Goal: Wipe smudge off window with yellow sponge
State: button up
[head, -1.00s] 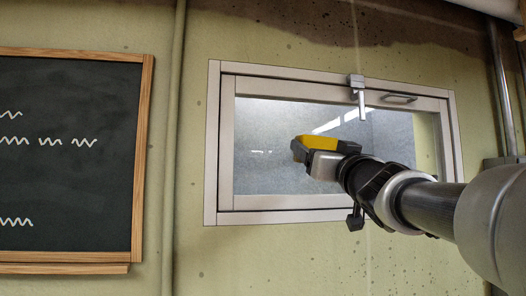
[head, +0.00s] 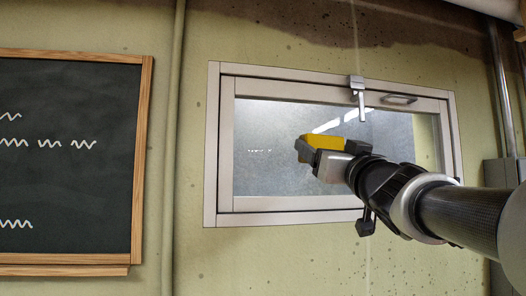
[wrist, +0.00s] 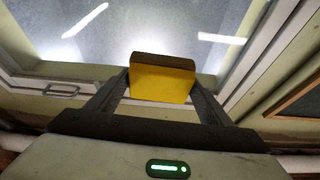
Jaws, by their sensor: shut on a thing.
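The window (head: 270,185) has a pale frame and frosted grey glass, set in the wall ahead; it also shows in the wrist view (wrist: 150,30). In the wrist view the sponge (wrist: 162,82) sits between both fingers. I cannot tell whether it touches the glass. Faint whitish marks (head: 259,151) show on the left of the pane; part of the glass is hidden behind my arm.
A latch (head: 357,95) hangs at the frame's top and a handle (head: 399,99) is to its right. A wood-framed chalkboard (head: 65,160) is on the wall at left. A vertical pipe (head: 174,150) runs between them. A grey box (head: 503,174) is at right.

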jog(key=s+d+p, duration=0.2)
jog(key=s, duration=1)
jog(key=s+d+p, duration=0.2)
jog(key=s+d, duration=0.1)
jog(key=s, duration=0.9)
jog(key=shift+s, duration=0.25)
